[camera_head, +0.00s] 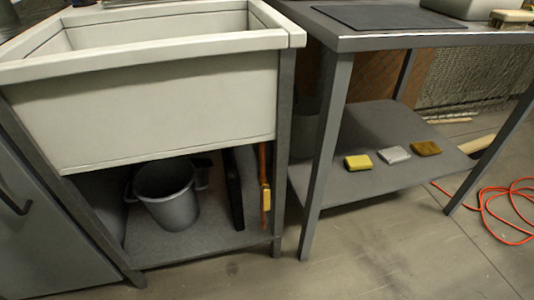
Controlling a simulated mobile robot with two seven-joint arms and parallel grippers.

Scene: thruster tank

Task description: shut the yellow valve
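Under the right side of the white sink, an orange vertical pipe (263,165) runs down close to the frame's right leg. A small yellow piece, which looks like the yellow valve's handle (266,203), sits on this pipe and hangs roughly along it. It is small in the view, and I cannot tell its exact turn. Neither of my grippers shows in the head view.
The white sink (150,115) overhangs the valve. A grey bucket (172,205) and a dark upright panel (234,195) stand left of it. The sink's right leg (283,150) and the neighbouring table's leg (322,170) stand to the right. Floor (400,265) in front is clear.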

